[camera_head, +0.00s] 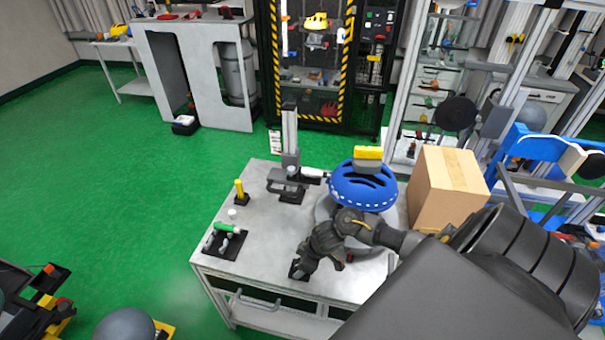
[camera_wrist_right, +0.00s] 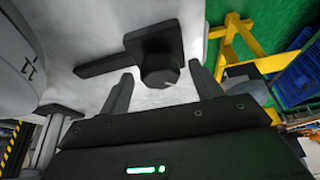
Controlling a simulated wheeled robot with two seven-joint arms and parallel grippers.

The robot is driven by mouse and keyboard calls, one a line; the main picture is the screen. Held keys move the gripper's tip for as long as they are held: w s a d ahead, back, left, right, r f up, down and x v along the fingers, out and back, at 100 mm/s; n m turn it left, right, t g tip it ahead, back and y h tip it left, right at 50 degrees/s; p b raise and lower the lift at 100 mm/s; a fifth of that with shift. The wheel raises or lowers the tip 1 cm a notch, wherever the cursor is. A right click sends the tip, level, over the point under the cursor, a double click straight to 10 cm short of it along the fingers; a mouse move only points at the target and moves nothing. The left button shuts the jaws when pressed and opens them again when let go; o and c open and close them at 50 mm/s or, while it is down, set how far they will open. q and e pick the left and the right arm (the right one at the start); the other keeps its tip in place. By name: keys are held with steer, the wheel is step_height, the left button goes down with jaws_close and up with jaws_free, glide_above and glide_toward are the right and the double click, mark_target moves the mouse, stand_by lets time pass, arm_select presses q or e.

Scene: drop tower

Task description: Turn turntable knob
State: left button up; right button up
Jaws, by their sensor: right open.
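The turntable knob (camera_wrist_right: 160,68) is a round black knob on a black base plate with a flat bar to the left. In the head view its black base (camera_head: 298,271) shows at the table's front, partly hidden by my gripper. My right gripper (camera_wrist_right: 160,82) is open, its two fingers on either side of the knob; I cannot tell whether they touch it. In the head view my right gripper (camera_head: 318,262) reaches down from the right. The grey turntable (camera_head: 323,210) carries a blue helmet (camera_head: 362,190). My left gripper is not in view.
A cardboard box (camera_head: 446,188) stands on the metal table (camera_head: 250,255), right of the helmet. A vertical post (camera_head: 290,140) stands behind. A small tool stand (camera_head: 224,240) and a yellow-topped piece (camera_head: 241,192) are at the left. Green floor lies open to the left.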

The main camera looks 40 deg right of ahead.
steer(key=c, duration=1)
steer(key=shift+o, duration=0.2)
steer(key=shift+d+r+n, duration=0.1)
steer(key=shift+n, duration=0.2)
steer(key=n+g, duration=0.1)
steer(key=n, duration=0.1)
steer(key=shift+w+d+n+y, duration=0.1)
steer(key=shift+w+n+y, duration=0.05)
steer(key=shift+n+y, duration=0.25)
steer(key=shift+n+g, duration=0.3)
steer(key=shift+n, duration=0.6)
steer(key=n+g+y+b, duration=0.1)
steer(key=n, duration=0.1)
steer(key=shift+w+n+b, duration=0.15)
steer(key=shift+n+b, duration=0.15)
steer(key=shift+b, duration=0.1)
steer(key=shift+n+g+b, duration=0.9)
steer(key=shift+n+b, duration=0.65)
steer(key=shift+n, duration=0.75)
